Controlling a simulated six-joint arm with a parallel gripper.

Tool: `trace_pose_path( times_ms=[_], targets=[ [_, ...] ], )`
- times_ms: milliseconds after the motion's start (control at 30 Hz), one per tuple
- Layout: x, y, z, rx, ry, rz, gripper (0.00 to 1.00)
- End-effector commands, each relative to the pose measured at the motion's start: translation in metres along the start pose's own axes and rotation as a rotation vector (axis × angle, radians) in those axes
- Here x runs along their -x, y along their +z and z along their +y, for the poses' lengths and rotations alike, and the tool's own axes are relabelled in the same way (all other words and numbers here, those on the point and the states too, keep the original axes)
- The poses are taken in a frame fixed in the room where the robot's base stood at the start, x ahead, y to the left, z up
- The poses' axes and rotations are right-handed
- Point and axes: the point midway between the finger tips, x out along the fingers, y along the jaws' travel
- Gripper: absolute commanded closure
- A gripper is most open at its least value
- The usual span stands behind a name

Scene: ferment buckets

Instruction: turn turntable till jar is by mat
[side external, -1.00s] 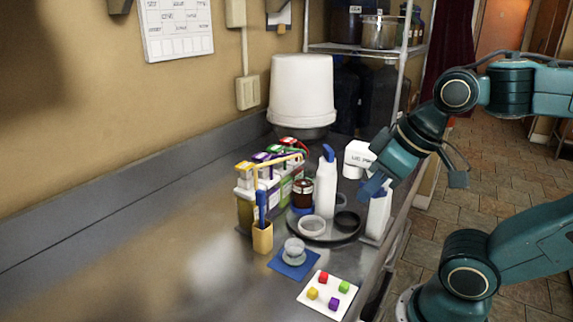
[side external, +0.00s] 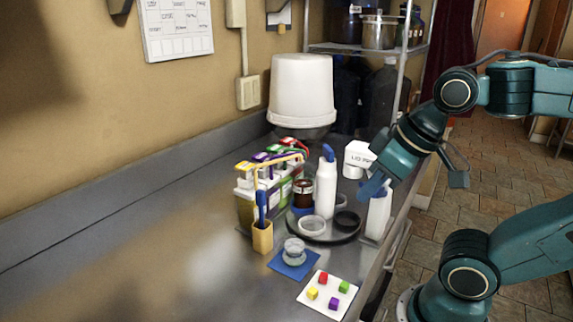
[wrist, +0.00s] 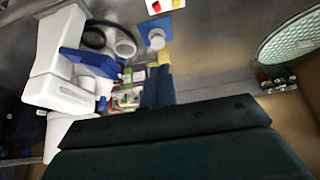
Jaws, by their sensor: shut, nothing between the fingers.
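The turntable (side external: 330,236) is a dark round disc on the steel counter. A dark brown jar (side external: 303,188) with a pale band stands at its far left edge. A tall white bottle with a blue top (side external: 325,190), a white ring (side external: 312,225) and a black ring (side external: 347,219) are also on it. The blue mat (side external: 283,268) lies in front of the turntable, with a small clear container on it; it also shows in the wrist view (wrist: 147,25). My gripper (side external: 374,188) is shut and empty, to the right of the turntable and above it. Its blue fingers show in the wrist view (wrist: 157,88).
A white container (side external: 379,214) stands right of the turntable, close below my gripper. A caddy of colourful-topped bottles (side external: 245,205) and a yellow holder (side external: 262,238) stand left. A white card with coloured cubes (side external: 327,307) lies in front. The front left counter is clear.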

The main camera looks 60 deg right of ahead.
Motion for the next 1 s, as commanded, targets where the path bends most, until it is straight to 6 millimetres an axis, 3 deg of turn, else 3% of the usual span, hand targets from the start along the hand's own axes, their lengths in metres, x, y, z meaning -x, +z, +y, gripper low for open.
trace_pose_path(
  times_ms=[233,400,533,767,1000],
  targets=[
    [0.000,0.000,0.000,0.000,0.000,0.000,1.00],
    [0.001,-0.003,0.001,-0.007,0.003,-0.003,0.67],
    [0.004,-0.012,0.004,-0.031,0.011,-0.021,0.65],
    [0.015,-0.049,0.021,-0.133,0.044,-0.088,0.65],
    [0.024,-0.098,0.051,-0.283,0.087,-0.182,0.65]
  ],
)
